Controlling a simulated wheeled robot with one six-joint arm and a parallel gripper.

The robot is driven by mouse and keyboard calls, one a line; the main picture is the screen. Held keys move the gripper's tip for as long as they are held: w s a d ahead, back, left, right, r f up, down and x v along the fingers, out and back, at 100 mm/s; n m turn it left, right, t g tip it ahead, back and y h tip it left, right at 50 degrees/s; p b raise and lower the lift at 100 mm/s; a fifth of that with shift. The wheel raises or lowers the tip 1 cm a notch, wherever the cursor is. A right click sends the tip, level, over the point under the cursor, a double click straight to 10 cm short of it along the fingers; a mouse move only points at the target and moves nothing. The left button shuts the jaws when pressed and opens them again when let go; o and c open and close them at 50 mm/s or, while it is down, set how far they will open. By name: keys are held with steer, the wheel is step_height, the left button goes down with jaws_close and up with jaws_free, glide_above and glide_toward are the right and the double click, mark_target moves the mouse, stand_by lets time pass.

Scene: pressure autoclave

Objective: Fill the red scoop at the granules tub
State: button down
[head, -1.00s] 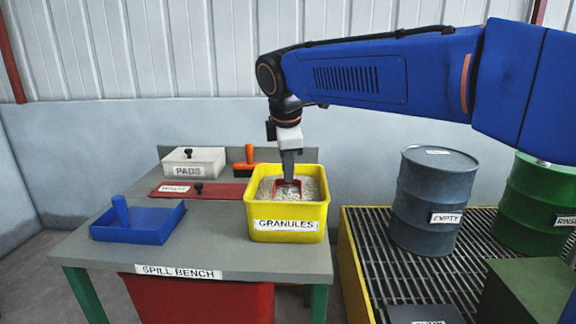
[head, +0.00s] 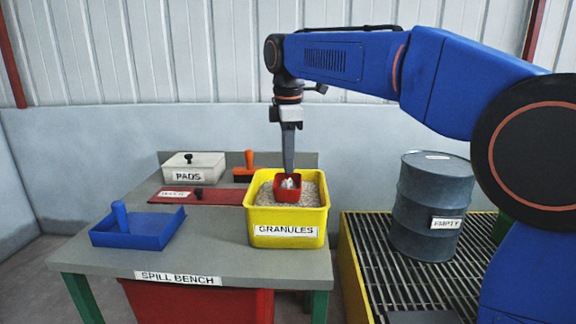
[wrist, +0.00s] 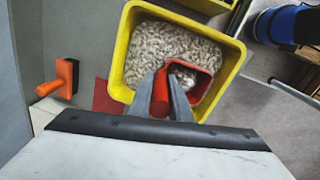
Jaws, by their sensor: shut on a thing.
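The yellow granules tub (head: 288,242) stands on the spill bench and holds pale granules (head: 311,193); it also shows in the wrist view (wrist: 131,50). The red scoop (head: 287,192) is at the tub's opening, upright, with pale granules inside it. In the wrist view the scoop (wrist: 210,84) shows over the right part of the tub, with granules in its cup. My gripper (head: 289,172) points down above the tub and is shut on the scoop's red handle. In the wrist view its two fingers (wrist: 161,104) sit on either side of that handle.
A blue tray with a handle (head: 140,228), a white pads box (head: 194,166), a red lid (head: 215,191) and an orange-handled brush (head: 247,166) share the bench (head: 100,262). A grey drum (head: 430,190) stands on a yellow-edged grating at right.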

steer(key=w+r+g, duration=0.1)
steer(key=w+r, duration=0.2)
steer(key=r, duration=0.5)
stand_by(0.9)
stand_by(0.5)
